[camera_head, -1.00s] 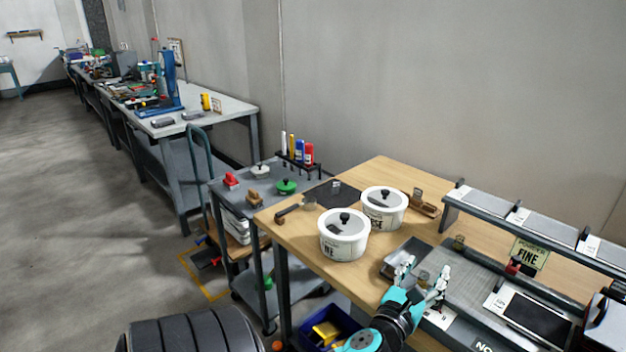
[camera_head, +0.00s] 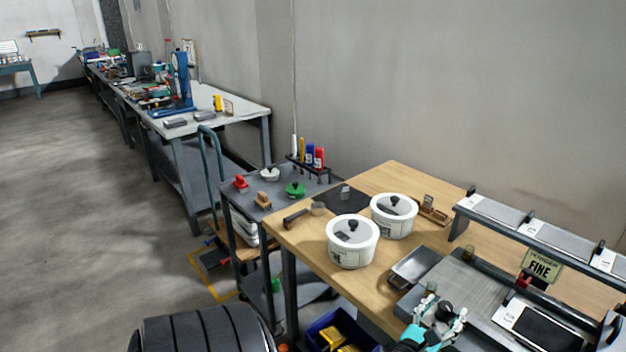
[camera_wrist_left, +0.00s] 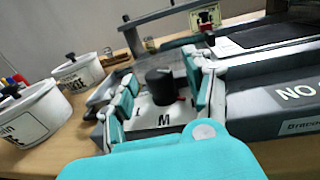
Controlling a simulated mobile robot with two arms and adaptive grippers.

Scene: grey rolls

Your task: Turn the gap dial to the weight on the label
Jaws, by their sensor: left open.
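The gap dial is a black knob on a white plate; it shows in the left wrist view (camera_wrist_left: 160,85) and in the head view (camera_head: 444,310). The label (camera_head: 541,266) is a pale green card reading "FINE", standing behind the roller machine (camera_head: 478,290). My right gripper is out of view.
Two white lidded tubs (camera_head: 352,242) (camera_head: 394,215) stand on the wooden bench, left of a grey metal tray (camera_head: 415,267). A dark tablet (camera_head: 540,327) lies right of the dial. A grey cart (camera_head: 265,195) stands left of the bench.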

